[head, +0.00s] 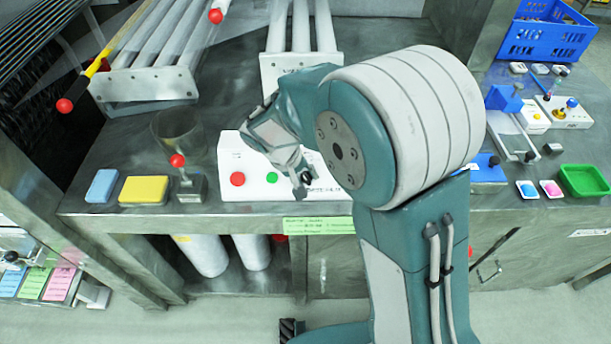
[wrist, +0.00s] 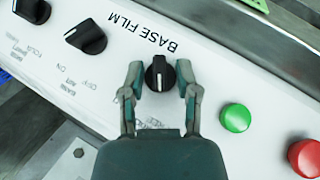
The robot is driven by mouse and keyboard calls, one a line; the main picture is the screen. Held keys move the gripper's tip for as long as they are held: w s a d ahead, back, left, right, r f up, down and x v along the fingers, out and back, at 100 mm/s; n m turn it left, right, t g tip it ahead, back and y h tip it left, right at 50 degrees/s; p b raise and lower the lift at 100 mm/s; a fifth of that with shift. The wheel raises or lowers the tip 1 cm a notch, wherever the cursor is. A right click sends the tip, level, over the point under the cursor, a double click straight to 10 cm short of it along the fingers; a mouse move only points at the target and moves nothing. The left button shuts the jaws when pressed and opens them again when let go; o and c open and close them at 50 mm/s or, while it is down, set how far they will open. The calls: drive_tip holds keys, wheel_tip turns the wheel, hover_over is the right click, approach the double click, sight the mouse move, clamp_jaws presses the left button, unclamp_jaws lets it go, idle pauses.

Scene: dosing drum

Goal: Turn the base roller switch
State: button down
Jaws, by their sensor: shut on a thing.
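The base roller switch, a black rotary knob (wrist: 159,75) with a white pointer line, sits on the white control panel (wrist: 225,70) beside the "BASE FILM" lettering. The pointer line runs nearly straight up and down in the wrist view. My gripper (wrist: 160,80) has one finger on each side of the knob and is shut on it. In the head view my gripper (head: 303,176) is down at the panel (head: 228,160), and my arm hides the panel's right part. Some small lettering by the knob is unreadable.
A green button (wrist: 235,118) and a red button (wrist: 305,157) lie right of the knob in the wrist view. Two more black knobs, one near (wrist: 86,37) and one farther (wrist: 33,9), lie left. A yellow sponge (head: 144,190) and a blue sponge (head: 102,186) lie on the bench.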

idle(0.3)
drive_tip(key=c, duration=0.7)
unclamp_jaws()
drive_tip(key=shift+a, duration=0.1)
drive_tip(key=v, duration=1.2)
